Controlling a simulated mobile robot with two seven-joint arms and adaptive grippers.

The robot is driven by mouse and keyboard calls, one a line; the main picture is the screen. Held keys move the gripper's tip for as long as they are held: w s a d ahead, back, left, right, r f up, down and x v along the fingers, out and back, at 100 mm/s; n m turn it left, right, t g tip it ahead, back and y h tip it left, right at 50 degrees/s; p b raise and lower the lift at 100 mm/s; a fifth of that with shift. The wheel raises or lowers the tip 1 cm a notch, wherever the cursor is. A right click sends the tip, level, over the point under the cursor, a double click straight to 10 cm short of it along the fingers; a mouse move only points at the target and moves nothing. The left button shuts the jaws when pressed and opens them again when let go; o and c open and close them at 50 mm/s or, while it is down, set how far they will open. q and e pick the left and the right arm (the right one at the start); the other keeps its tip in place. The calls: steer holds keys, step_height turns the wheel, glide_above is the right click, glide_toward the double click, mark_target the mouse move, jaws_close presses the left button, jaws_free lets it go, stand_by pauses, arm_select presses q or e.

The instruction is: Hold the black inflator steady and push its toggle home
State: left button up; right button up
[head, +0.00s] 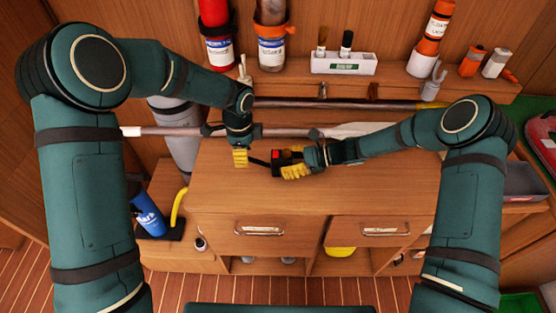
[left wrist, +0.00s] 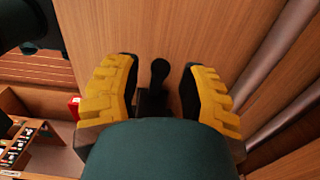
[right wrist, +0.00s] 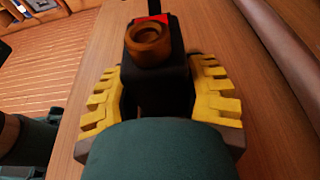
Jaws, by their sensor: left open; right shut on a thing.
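The black inflator (head: 285,158) is at the middle of the wooden worktop, with a red patch on its top. My right gripper (head: 295,171) is shut on its body from the right. In the right wrist view the inflator (right wrist: 158,75) shows a brass-coloured round fitting between the yellow fingers (right wrist: 160,100). The black toggle lever (left wrist: 158,75) with a rounded end sticks out from the inflator toward my left gripper. My left gripper (head: 241,158) is open, and in the left wrist view the toggle shows between its two spread fingers (left wrist: 160,95). I cannot tell if they touch it.
The worktop (head: 390,180) is clear in front of the inflator. Long poles (head: 290,104) lie behind it. A white tray (head: 343,63) and several bottles stand on the shelf behind. A blue cylinder (head: 147,215) stands lower left.

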arm_select(q)
steer(key=shift+f, duration=1)
steer(key=c, duration=0.7)
steer(key=shift+r, duration=0.1)
